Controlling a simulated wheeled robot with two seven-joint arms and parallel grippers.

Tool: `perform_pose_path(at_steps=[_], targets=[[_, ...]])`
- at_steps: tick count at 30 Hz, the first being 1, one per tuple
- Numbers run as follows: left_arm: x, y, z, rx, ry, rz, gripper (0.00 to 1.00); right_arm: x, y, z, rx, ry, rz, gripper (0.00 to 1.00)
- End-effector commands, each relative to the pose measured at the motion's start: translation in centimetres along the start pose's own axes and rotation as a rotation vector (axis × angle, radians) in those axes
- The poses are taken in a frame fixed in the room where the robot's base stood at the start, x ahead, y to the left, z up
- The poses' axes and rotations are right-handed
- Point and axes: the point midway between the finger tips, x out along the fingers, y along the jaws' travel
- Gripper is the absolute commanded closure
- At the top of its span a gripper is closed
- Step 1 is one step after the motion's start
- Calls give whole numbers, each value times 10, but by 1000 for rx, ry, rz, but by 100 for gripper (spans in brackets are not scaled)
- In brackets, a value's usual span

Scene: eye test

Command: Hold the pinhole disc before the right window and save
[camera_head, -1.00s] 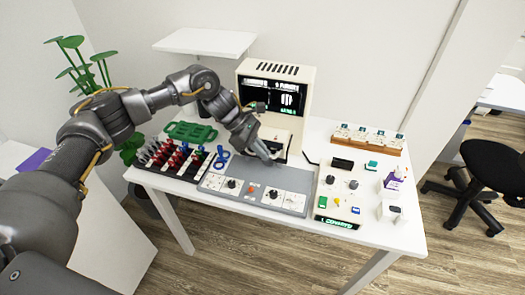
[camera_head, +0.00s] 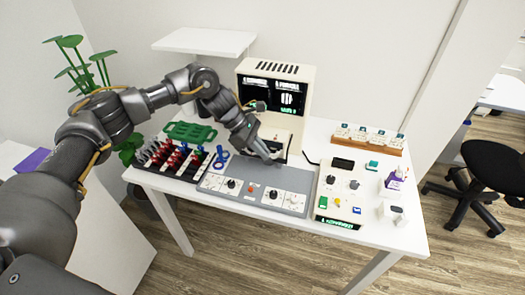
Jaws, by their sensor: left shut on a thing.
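My left gripper (camera_head: 268,151) is in front of the cream machine (camera_head: 273,72), low and close above the back edge of the grey panel (camera_head: 262,180). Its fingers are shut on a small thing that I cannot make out. I cannot pick out the pinhole disc for certain at this size. The machine has two dark windows side by side; the right window (camera_head: 288,98) shows a white striped round figure and small green text. The gripper is below these windows, not before the right one. My right gripper is not in view.
A rack of red and grey handled pieces (camera_head: 177,160) and a blue ringed piece (camera_head: 221,153) stand left of the panel. A green tray (camera_head: 190,132) lies behind the rack. A white control box (camera_head: 341,190) and a wooden card holder (camera_head: 367,138) stand at the right.

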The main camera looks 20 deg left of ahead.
Motion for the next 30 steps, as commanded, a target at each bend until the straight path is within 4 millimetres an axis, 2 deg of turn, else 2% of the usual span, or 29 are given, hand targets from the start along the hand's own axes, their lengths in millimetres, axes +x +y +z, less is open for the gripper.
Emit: perform_pose_path(at_steps=[1, 8, 30], targets=[[0, 0, 0, 0, 0, 0, 100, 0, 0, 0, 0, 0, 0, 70], [0, 0, 0, 0, 0, 0, 100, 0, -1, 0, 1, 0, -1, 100], [0, 0, 0, 0, 0, 0, 100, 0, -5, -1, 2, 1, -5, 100]])
